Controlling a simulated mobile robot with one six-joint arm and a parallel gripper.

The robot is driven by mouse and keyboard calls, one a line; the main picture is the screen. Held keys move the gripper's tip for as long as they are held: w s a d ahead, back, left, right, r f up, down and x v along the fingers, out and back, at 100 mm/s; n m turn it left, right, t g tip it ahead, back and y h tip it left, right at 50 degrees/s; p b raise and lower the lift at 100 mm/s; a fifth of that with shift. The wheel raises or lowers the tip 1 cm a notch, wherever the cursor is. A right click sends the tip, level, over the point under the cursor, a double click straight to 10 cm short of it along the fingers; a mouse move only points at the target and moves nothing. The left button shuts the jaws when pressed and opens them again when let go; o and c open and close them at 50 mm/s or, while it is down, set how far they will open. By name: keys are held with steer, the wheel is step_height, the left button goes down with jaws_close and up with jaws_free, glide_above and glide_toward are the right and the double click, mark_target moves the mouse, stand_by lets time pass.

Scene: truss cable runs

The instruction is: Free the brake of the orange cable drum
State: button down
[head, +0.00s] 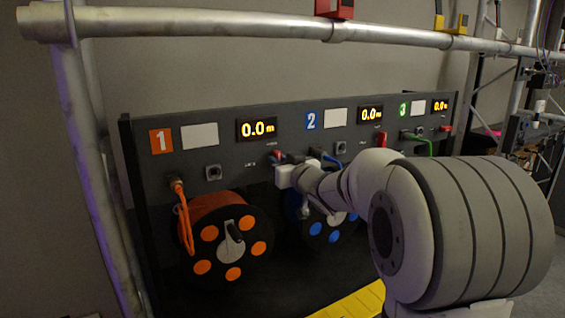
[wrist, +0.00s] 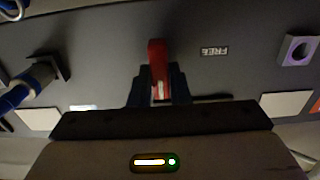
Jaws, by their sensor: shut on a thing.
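The orange cable drum (head: 222,268) stands at the left of the dark panel in the head view, under the orange number 1. Its front disc has orange spots and a black crank. My gripper (head: 279,168) is at the panel to the drum's upper right. It is shut on a red brake lever (head: 276,154), which shows only partly there. In the wrist view the lever (wrist: 158,56) stands upright in the picture between the dark fingertips (wrist: 158,92). A small FREE label (wrist: 214,51) lies to its right there. The lever's pivot is hidden.
A blue drum (head: 318,232) is partly behind my arm. Blue plug and cable (wrist: 28,86) are left of the fingers in the wrist view. A square socket (wrist: 298,50) is at the right. Other red levers (head: 382,140) belong to further stations. A metal rail (head: 220,22) crosses above the panel.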

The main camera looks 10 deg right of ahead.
stand_by(0.3)
steer(key=shift+n+b, duration=0.3)
steer(key=shift+b, duration=0.1)
steer(key=shift+s+a+f+n+b, duration=0.1)
steer(key=shift+a+f+n+b, duration=0.05)
steer(key=shift+n+b, duration=2.35)
steer(key=shift+s+a+f+n+b, duration=0.1)
steer(key=shift+a+f+n+b, duration=0.1)
steer(key=shift+n+b, duration=2.25)
steer(key=shift+a+f+n+b, duration=0.15)
steer(key=shift+n+b, duration=1.15)
steer(key=shift+n, duration=2.35)
steer(key=c, duration=1.4)
jaws_free()
steer(key=shift+o, duration=0.2)
steer(key=shift+d, duration=0.1)
